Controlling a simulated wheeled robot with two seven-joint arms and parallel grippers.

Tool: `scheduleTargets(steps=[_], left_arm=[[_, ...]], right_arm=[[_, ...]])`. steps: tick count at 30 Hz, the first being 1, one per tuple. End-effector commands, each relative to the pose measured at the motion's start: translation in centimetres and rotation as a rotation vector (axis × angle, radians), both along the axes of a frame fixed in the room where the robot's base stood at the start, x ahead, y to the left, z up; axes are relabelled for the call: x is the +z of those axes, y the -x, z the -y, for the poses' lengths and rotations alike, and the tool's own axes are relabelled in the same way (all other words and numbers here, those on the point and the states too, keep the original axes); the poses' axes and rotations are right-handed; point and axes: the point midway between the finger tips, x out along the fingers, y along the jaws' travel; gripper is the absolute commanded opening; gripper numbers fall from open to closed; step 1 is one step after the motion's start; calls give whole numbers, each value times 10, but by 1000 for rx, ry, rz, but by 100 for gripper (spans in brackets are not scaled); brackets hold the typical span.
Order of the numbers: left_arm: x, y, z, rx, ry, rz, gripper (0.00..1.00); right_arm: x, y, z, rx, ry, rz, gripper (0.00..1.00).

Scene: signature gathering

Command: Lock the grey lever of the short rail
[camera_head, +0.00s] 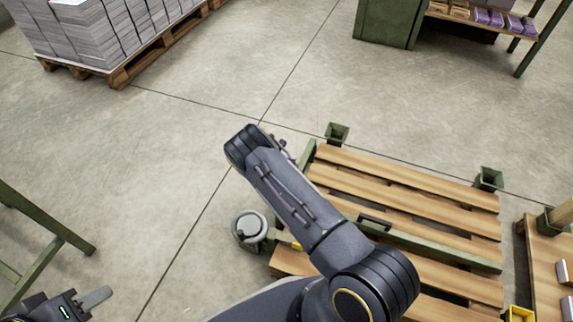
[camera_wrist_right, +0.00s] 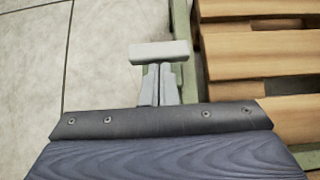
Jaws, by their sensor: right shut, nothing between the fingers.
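A light grey bar (camera_wrist_right: 160,52), which looks like the lever's grip, lies crosswise just beyond my right fingertips in the right wrist view. A green rail (camera_wrist_right: 181,22), apparently the short rail, runs behind it beside the wooden slats. My right gripper (camera_wrist_right: 160,72) is shut and empty; I cannot tell whether its tips touch the bar. In the head view my right arm reaches over the near left part of the slatted frame and hides the gripper and lever. My left gripper (camera_head: 97,298) is at the lower left over the floor, away from the frame; its opening is unclear.
The slatted wooden frame (camera_head: 400,206) has green corner posts (camera_head: 337,132) and a green crossbar with a dark handle (camera_head: 376,222). A round grey object (camera_head: 249,229) stands left of it. A paper-stacked pallet (camera_head: 122,76) is at the upper left. The middle floor is clear.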

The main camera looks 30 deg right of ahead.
Motion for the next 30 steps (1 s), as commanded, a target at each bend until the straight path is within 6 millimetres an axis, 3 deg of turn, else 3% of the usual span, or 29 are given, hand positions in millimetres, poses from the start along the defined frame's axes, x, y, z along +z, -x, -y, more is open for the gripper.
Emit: scheduleTargets(steps=[6,30], left_arm=[[-5,0,0,0,0,0,36],[-25,0,0,0,0,0,36]], right_arm=[[6,-9,12,-14,-121,-83,0],[9,-32,39,-1,-102,-88,0]])
